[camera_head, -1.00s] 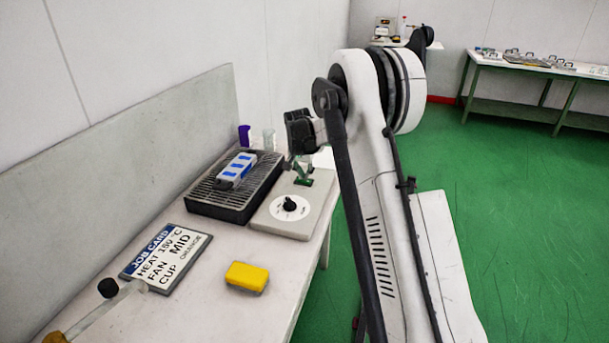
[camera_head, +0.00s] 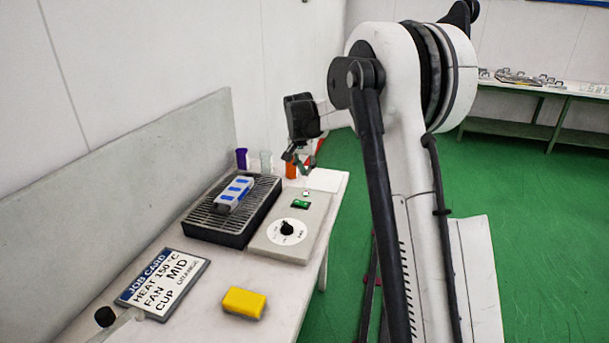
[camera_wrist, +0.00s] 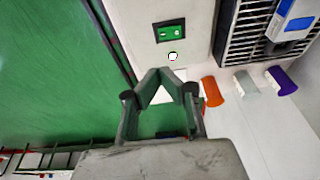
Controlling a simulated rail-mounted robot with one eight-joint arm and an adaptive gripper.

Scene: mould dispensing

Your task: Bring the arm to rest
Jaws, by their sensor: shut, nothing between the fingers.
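My gripper (camera_head: 303,165) is shut and empty.
A control box (camera_head: 268,246) with a dial and a black grille (camera_head: 212,232) bearing a blue-and-white mould (camera_head: 236,192) stand on the table. Purple (camera_head: 242,158) and clear (camera_head: 266,161) cups stand behind. A job card (camera_head: 162,284) and yellow sponge (camera_head: 244,303) lie nearer. Green floor is open to the right.

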